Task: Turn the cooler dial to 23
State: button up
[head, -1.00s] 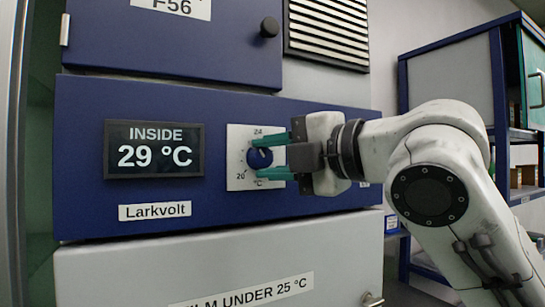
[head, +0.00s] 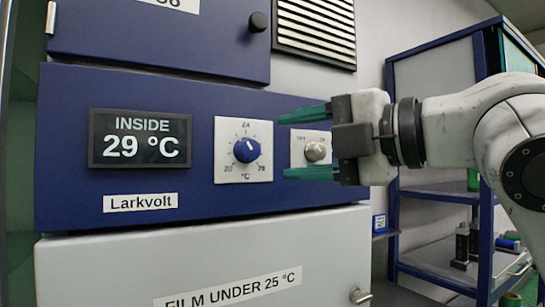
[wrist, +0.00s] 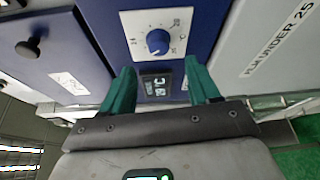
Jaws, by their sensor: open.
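The cooler dial (head: 246,150) is a round blue knob on a white scale plate (head: 227,130), marked 20 at lower left and 24 at top. I cannot read the exact value. The display (head: 140,139) reads INSIDE 29 °C. My gripper (head: 284,146) has green fingers, open and empty, right of the dial and apart from it. In the wrist view the dial (wrist: 158,42) lies beyond the open fingertips (wrist: 159,68).
A grey knob (head: 315,151) on its own white plate sits right of the dial, seen between my fingers. A door with a black knob (head: 258,22) is above. A grey door (head: 120,270) labelled FILM UNDER 25 °C is below. Blue shelving (head: 440,190) stands at right.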

jog(key=shift+v, duration=1.85)
